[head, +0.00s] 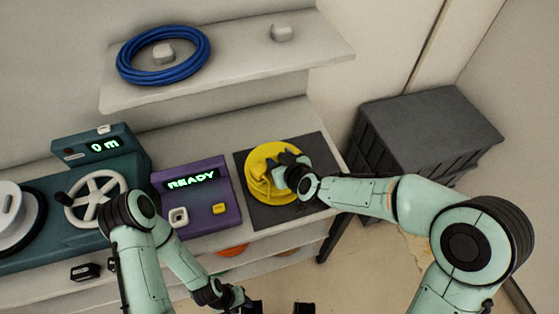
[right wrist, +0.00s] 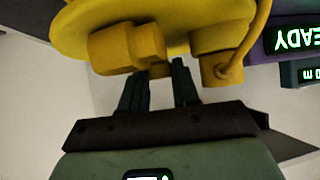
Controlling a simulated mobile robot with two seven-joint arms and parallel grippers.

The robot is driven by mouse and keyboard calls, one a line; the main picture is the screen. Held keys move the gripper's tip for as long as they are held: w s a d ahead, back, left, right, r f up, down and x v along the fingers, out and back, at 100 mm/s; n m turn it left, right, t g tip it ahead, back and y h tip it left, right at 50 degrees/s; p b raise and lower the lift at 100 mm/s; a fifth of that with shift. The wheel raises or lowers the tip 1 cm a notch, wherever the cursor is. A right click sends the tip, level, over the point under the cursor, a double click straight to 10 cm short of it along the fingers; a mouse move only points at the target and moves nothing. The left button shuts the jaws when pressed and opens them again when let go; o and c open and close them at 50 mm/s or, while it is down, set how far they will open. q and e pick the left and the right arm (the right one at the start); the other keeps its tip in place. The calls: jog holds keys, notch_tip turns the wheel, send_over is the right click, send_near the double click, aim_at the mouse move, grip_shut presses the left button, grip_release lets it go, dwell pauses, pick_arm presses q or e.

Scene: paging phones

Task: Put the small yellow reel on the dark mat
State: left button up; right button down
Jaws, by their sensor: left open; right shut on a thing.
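The yellow reel (head: 268,170) is a round disc, seen over the dark mat (head: 300,210) at the right end of the bench in the head view. My right gripper (head: 285,175) is shut on a raised part near the reel's middle. In the right wrist view the reel (right wrist: 150,22) fills the top, with blocky yellow parts around the dark fingers (right wrist: 158,88). I cannot tell whether the reel touches the mat. My left gripper (head: 278,308) is open and empty at the bottom edge, mostly cut off.
A purple READY box (head: 222,205) stands just left of the mat. Further left is a teal machine (head: 115,145) with a white handwheel. A shelf above holds a blue cable coil (head: 163,55). A dark grey crate (head: 425,130) stands to the right.

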jog(key=shift+a, duration=0.1)
jog(key=c, duration=0.8)
grip_release()
jog(key=shift+f, duration=0.1)
jog(key=shift+s+r, duration=0.2)
jog(key=shift+r, duration=0.2)
jog(key=p+v, duration=0.1)
jog(key=v, duration=1)
jog(key=shift+s+d+p, duration=0.2)
jog(key=shift+d+p, duration=0.05)
jog(key=shift+p, duration=0.1)
